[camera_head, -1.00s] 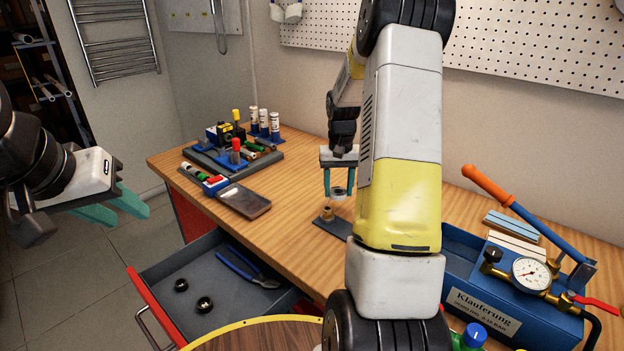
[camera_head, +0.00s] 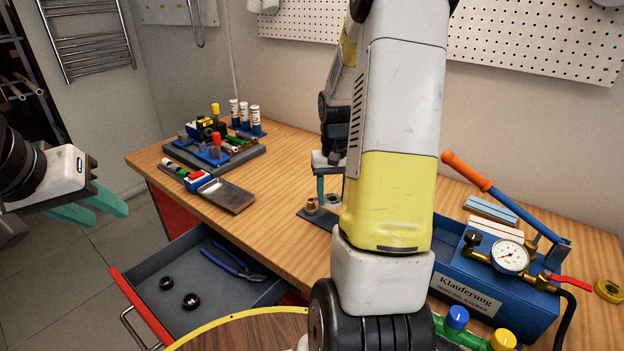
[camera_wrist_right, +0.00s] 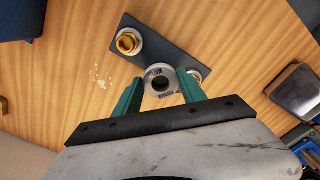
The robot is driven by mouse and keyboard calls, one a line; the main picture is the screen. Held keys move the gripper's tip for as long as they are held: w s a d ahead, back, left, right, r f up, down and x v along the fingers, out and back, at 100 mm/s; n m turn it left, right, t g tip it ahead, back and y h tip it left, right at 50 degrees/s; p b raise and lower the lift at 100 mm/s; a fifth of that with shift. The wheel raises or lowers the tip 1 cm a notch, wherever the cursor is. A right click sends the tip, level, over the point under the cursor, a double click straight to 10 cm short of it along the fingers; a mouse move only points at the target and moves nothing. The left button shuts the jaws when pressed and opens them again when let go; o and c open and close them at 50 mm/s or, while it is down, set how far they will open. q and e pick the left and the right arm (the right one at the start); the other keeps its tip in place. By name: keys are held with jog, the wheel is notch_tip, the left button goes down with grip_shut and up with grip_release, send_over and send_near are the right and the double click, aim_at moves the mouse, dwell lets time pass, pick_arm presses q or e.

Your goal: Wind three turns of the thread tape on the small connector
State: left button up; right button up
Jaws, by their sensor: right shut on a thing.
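My right gripper (camera_wrist_right: 163,92) is shut on the roll of thread tape (camera_wrist_right: 161,79), a pale ring with dark print, held between its teal fingers. In the head view the roll (camera_head: 333,200) shows partly beside my arm. Below it a dark plate (camera_wrist_right: 158,48) lies on the bench with two brass connectors. One connector (camera_wrist_right: 128,41) stands clear of the gripper in the wrist view. The other (camera_head: 311,205) is close beside the roll, mostly covered by a finger in the wrist view. Which is smaller is unclear. I see no tape wound on either. My left gripper (camera_head: 95,210) is open and empty, left of the bench.
A dark tray (camera_head: 226,196) and a tool board (camera_head: 250,158) are at the bench's left. A blue test pump box (camera_head: 470,293) with a gauge stands right. An open drawer (camera_head: 212,285) holds pliers and two black rings. Bare wood lies left of the plate.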

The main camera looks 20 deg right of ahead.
jog(key=shift+s+a, duration=0.5)
jog(key=shift+a, duration=0.35)
jog(key=shift+s+a, duration=0.5)
jog(key=shift+a, duration=0.35)
jog(key=shift+w+a, duration=0.15)
jog(key=shift+a, duration=1.35)
